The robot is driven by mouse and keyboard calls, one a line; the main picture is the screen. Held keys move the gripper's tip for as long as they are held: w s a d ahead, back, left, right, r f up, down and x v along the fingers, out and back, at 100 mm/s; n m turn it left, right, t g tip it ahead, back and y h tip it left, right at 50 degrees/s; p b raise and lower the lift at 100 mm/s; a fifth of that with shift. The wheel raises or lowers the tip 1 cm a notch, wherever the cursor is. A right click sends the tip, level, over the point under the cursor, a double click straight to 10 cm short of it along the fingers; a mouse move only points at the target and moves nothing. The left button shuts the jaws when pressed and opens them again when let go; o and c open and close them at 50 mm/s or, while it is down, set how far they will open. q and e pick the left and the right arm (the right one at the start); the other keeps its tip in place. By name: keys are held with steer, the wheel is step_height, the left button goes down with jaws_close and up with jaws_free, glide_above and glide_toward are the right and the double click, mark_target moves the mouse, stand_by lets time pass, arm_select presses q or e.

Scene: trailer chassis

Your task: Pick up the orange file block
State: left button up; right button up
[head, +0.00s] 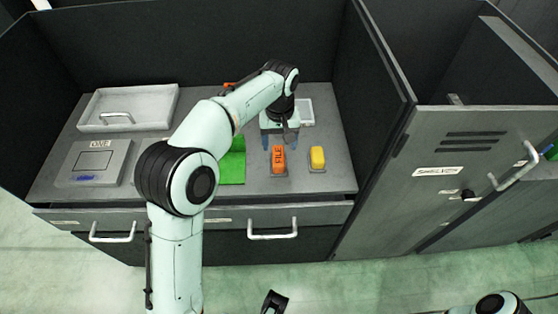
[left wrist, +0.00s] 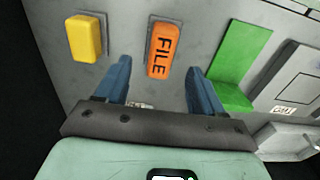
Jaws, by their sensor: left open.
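The orange file block (head: 278,157), marked FILE, stands on the grey desk top (head: 255,186) near its front edge. It also shows in the left wrist view (left wrist: 163,52). My left gripper (head: 280,142) is open just behind the block in the head view. In the left wrist view its two blue fingertips (left wrist: 157,82) lie to either side of the block's near end, with gaps. I cannot tell whether they are level with it. A dark piece (head: 274,302) at the bottom of the head view may be part of my right gripper, but its jaws are unclear.
A yellow block (head: 317,157) stands close to the right of the orange one. A grey box marked ONE (head: 93,163) and a tray (head: 128,107) are farther left. Dark walls enclose the desk; a shelves cabinet (head: 450,175) stands right.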

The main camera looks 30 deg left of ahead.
mark_target(279, 155)
arm_select(q)
steer(key=f, duration=0.2)
steer(key=f+b, duration=0.1)
steer(key=f, duration=0.4)
steer(key=shift+w+a+f, duration=0.1)
steer(key=shift+a+f, duration=0.15)
steer(key=shift+f, duration=0.05)
steer(key=shift+c, duration=0.3)
steer(key=c, duration=1.1)
steer(key=shift+r, duration=0.15)
step_height(279, 155, up, 20)
steer(key=p, duration=0.5)
